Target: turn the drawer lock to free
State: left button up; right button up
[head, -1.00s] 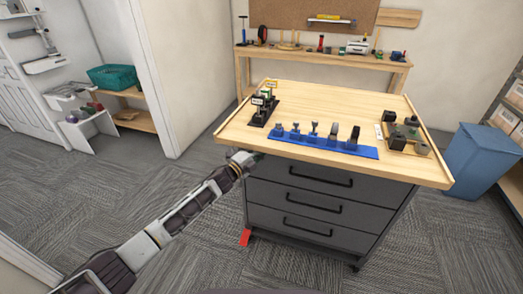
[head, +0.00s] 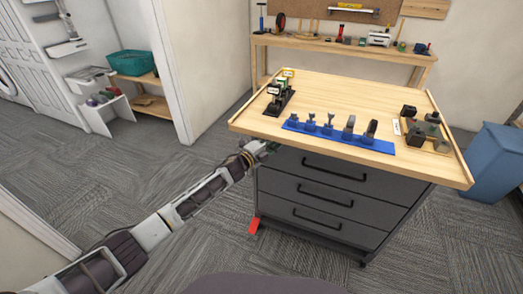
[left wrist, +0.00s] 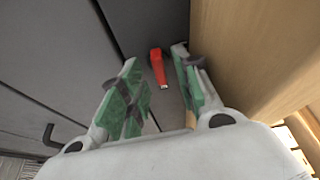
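The grey drawer cabinet (head: 318,192) has three drawers with dark bar handles, under a light wood top. A small red lever (left wrist: 157,66) shows in the left wrist view against the dark grey cabinet face, close to the wood; I take it to be the lock. My left gripper (head: 266,148) is at the cabinet's upper left front corner, just below the top. In the left wrist view its green-padded fingers (left wrist: 162,95) are apart, with the red lever between them in the picture. Contact cannot be told. The head view hides the lever behind the gripper. My right gripper is not in view.
The wood top (head: 330,95) overhangs the drawers and bears a blue rack (head: 338,139) of tools and dark blocks. A red piece (head: 254,225) sits low at the cabinet's left foot. A blue bin (head: 490,160) stands right. Carpet in front is clear.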

pick_arm(q)
jog(key=v, duration=1.1)
jog(key=shift+s+a, duration=0.15)
jog(key=shift+s, duration=0.05)
dwell(0.7)
